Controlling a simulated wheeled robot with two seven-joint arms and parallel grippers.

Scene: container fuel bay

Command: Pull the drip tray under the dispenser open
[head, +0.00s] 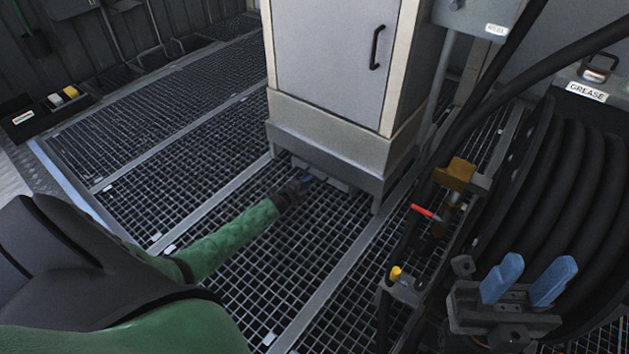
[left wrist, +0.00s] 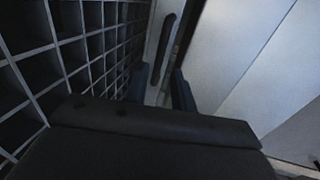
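The dispenser (head: 335,60) is a pale cabinet on a grey metal plinth. The drip tray (head: 322,172) is a low grey piece at floor level under the plinth, and it looks pushed in. Its pale front with a dark slot-like handle (left wrist: 167,36) shows in the left wrist view. My left gripper (head: 308,182) is low at the tray front. In the left wrist view its blue fingers (left wrist: 160,88) stand apart, with the tray front beyond and between them; contact cannot be told. My right gripper (head: 527,281) is open and empty, its two blue fingers pointing up.
Metal floor grating (head: 215,150) lies around the dispenser, clear in front of the tray. A black hose reel (head: 575,190) with a grease label stands at the right, with hoses and a brass fitting (head: 455,175). A black bin (head: 45,112) sits at the far left.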

